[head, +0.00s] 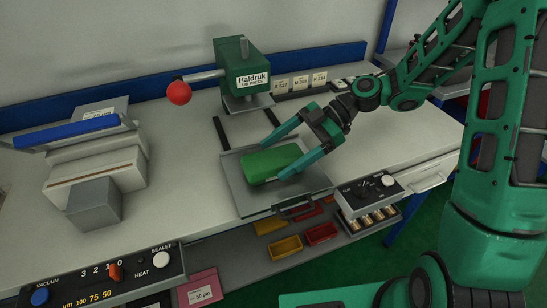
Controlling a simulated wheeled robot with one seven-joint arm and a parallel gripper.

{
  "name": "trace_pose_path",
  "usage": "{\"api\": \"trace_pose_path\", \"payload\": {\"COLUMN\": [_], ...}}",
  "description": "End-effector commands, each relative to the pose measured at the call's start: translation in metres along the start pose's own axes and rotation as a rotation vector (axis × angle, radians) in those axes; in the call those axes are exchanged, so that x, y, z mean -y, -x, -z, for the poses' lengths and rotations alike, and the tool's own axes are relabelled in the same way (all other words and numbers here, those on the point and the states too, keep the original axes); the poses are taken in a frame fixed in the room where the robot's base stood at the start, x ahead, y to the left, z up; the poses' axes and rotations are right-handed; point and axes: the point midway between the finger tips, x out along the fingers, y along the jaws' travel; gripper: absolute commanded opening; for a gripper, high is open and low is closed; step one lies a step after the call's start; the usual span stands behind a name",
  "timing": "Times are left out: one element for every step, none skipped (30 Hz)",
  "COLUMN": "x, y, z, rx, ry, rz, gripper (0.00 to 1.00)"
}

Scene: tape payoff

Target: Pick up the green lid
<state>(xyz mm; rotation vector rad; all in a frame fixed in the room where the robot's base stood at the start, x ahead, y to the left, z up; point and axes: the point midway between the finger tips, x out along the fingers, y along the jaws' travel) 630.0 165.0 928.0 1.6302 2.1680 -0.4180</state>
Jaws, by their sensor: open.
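A green lid (272,161), a rounded rectangular block in this view, lies on a grey metal tray (243,201) near the front of the bench. My gripper (274,160) is open and comes in from the upper right. One finger shows at the far side of the lid and the other at its near right side, so the fingers straddle it. I cannot tell whether either finger touches it.
A green Haldruk press (236,65) with a red ball lever (179,93) stands behind the tray. A vacuum sealer (95,160) is at left. A control box (368,194) sits right of the tray. Yellow and red bins (321,233) are below. The bench between sealer and tray is clear.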

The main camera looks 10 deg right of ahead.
Motion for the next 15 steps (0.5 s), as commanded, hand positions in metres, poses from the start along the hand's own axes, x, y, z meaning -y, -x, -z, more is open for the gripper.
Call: {"api": "trace_pose_path", "payload": {"x": [-0.0001,-0.0001,-0.0001,-0.0001,-0.0001,-0.0001,-0.0001,-0.0001,-0.0002,-0.0002,-0.0002,-0.0002,-0.0002,-0.0002,-0.0002], "y": [-0.0001,0.0,0.0001,0.0001,0.0001,0.0002,0.0002,0.0002,0.0003,0.0003,0.0003,0.0004,0.0004,0.0004,0.0004], "z": [0.0,0.0,0.0001,0.0001,0.0001,0.0001,0.0001,0.0001,0.0001,0.0001,0.0001,0.0002,0.0002,0.0002,0.0003], "rx": [0.0,0.0,0.0,0.0,0.0,0.0,0.0,0.0,0.0,0.0,0.0,0.0,0.0,0.0,0.0], "ry": [0.0,0.0,0.0,0.0,0.0,0.0,0.0,0.0,0.0,0.0,0.0,0.0,0.0,0.001,0.001], "rz": [0.0,0.0,0.0,0.0,0.0,0.0,0.0,0.0,0.0,0.0,0.0,0.0,0.0,0.0,0.0], "gripper": [0.83,0.83,0.83,0.83,0.8,0.71,0.64,0.57,0.47,0.4,0.4,0.39,0.39,0.39,0.39]}}
